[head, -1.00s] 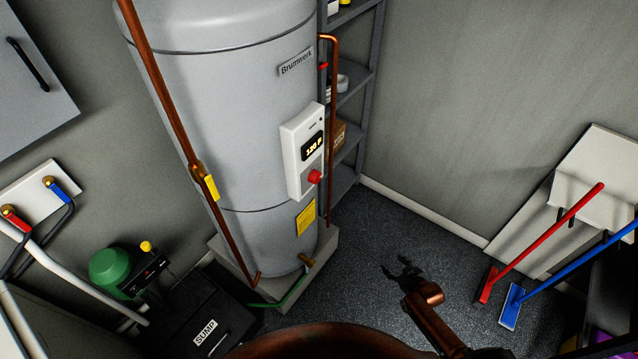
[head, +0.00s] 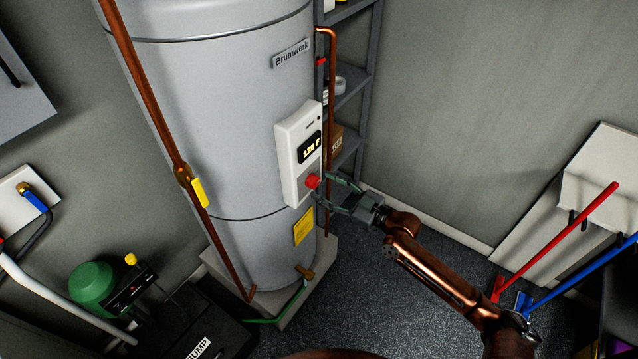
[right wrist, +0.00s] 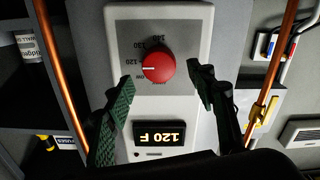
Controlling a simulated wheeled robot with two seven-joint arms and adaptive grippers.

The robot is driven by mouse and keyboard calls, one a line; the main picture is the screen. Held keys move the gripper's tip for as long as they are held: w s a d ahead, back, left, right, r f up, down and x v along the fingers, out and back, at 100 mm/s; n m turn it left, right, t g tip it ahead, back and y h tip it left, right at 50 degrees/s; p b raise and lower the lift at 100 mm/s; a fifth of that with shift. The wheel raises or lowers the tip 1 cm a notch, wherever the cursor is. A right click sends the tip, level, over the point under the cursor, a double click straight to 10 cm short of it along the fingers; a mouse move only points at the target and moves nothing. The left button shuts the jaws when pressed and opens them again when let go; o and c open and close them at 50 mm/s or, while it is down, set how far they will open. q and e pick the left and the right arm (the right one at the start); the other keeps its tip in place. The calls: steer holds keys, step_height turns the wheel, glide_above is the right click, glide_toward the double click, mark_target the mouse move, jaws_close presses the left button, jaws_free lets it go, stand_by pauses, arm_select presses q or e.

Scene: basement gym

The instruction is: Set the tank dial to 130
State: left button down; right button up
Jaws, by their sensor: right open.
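The tank (head: 225,120) is a tall grey cylinder with a white control box (head: 292,145) on its front. The red dial (head: 312,181) sits low on that box; it also shows in the right wrist view (right wrist: 158,68), its white line pointing left at the 120 mark. A 130 mark lies up and left of the dial there. The display (right wrist: 161,134) reads 120 F, upside down in this view. My right gripper (head: 328,188) is open, its fingers spread on either side of the dial, with no clear contact. My left gripper is out of view.
A copper pipe (head: 150,100) with a yellow-handled valve runs down the tank's left. Another copper pipe (head: 333,100) and a grey shelf rack (head: 365,90) stand at its right. A red broom (head: 560,240) and a blue one lean at the right wall.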

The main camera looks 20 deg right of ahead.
mark_target(313, 181)
steer(key=shift+x, duration=1.5)
steer(key=shift+c, duration=0.2)
steer(key=c, duration=1.1)
